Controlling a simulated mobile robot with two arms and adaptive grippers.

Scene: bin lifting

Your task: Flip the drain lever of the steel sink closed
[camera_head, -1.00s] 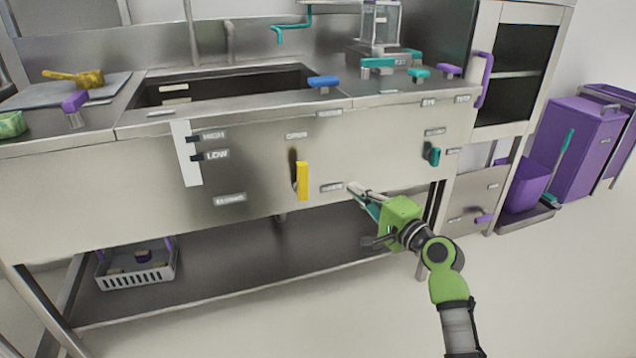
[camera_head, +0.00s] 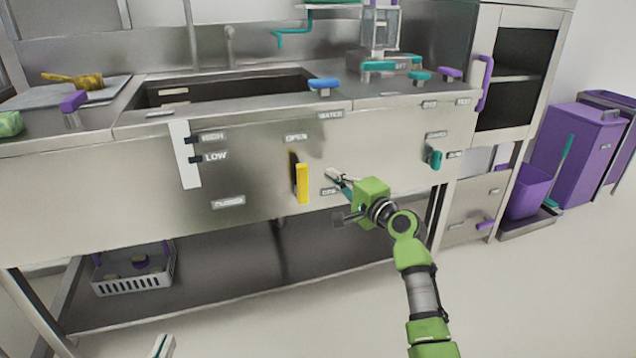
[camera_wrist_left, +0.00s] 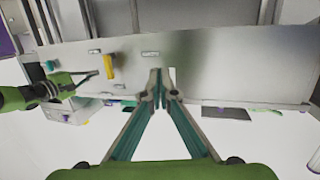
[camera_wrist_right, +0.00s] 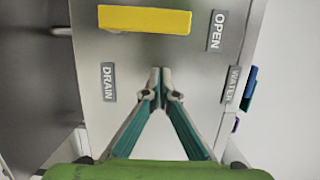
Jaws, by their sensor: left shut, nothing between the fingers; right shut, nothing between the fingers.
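The yellow drain lever (camera_head: 302,183) hangs down on the steel sink's front panel (camera_head: 265,170), below the OPEN label (camera_head: 297,138). My right gripper (camera_head: 336,178) is shut and empty just right of the lever, apart from it, near the DRAIN label (camera_head: 331,191). In the right wrist view the lever (camera_wrist_right: 145,20) lies beyond the closed fingertips (camera_wrist_right: 160,84). My left gripper (camera_head: 162,346) is shut and empty, low at the bottom edge of the head view. In the left wrist view the lever (camera_wrist_left: 110,67) is left of its fingertips (camera_wrist_left: 162,84).
A teal handle (camera_head: 433,159) is on the panel right of my right gripper. A blue handle (camera_head: 325,84) sits on the sink's front rim. The lower shelf (camera_head: 225,270) holds a grey basket (camera_head: 133,280). The floor in front is clear.

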